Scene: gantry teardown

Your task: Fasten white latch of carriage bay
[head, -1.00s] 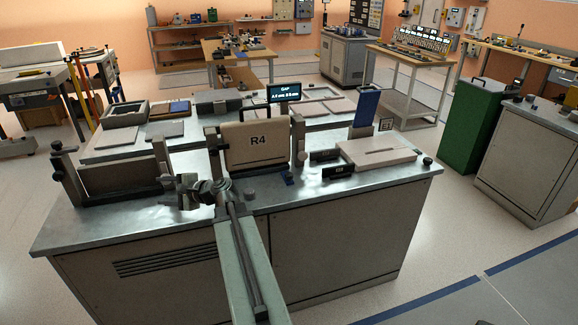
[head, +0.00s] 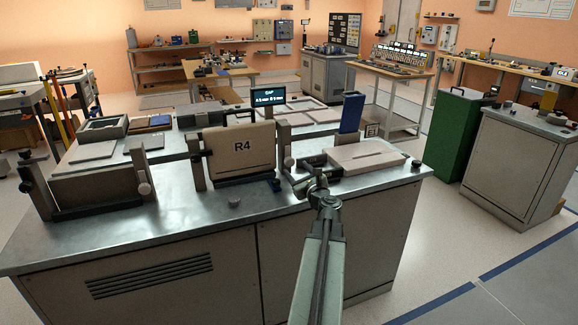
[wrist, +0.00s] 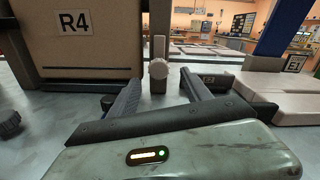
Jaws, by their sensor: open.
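A tan panel marked R4 (head: 240,150) stands upright in a bay on the metal bench. A post with a pale round knob (wrist: 158,69), which looks like the white latch, stands at its right side in the wrist view. My gripper (wrist: 160,86) is open and empty, with its two dark fingers pointing at the knob, one to each side of its line. The knob appears just beyond the fingertips, and I see no contact.
Another bay with a grey panel (head: 95,187) and its own pale knob (head: 144,188) stands at the left. A pale flat block (head: 366,155) and a blue upright piece (head: 351,112) are close on the right. A small dark knob (head: 234,202) is on the front bench top.

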